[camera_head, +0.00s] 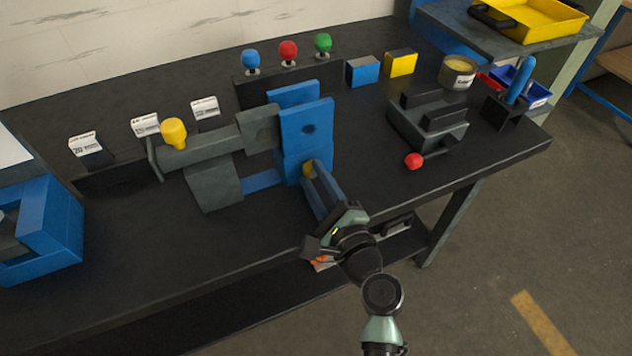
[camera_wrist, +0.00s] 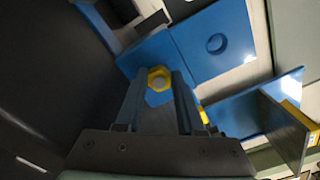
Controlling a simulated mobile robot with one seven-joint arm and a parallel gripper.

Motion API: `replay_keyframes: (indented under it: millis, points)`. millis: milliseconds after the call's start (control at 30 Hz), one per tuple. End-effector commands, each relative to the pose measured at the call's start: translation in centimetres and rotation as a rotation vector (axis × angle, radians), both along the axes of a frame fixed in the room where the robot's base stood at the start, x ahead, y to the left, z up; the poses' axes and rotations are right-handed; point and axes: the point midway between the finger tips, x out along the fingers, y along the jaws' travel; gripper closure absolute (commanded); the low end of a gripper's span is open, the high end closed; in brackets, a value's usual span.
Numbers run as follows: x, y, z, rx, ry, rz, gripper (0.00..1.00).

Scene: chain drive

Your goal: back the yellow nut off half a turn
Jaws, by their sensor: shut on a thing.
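In the wrist view the nut (camera_wrist: 160,72) is a yellow hexagonal ring with a pale round centre, against the blue plate (camera_wrist: 195,50). My gripper (camera_head: 314,175) reaches to it from the front of the bench. Its two fingertips (camera_wrist: 160,80) lie on either side of the nut and are shut on it. The fingers hide part of the nut in the head view.
A grey machine body with a yellow knob (camera_head: 174,132) stands left of the plate. Blue, red and green knobs (camera_head: 288,52) stand behind. A dark fixture (camera_head: 428,120) with a red ball (camera_head: 413,161) stands right.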

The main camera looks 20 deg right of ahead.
Motion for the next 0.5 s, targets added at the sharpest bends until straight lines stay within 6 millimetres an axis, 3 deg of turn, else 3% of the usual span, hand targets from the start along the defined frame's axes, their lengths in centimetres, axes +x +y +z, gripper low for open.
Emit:
replay_keyframes:
  millis: [500]
  points:
    - [0.03, 0.04, 0.04, -0.043, -0.002, 0.001, 1.00]
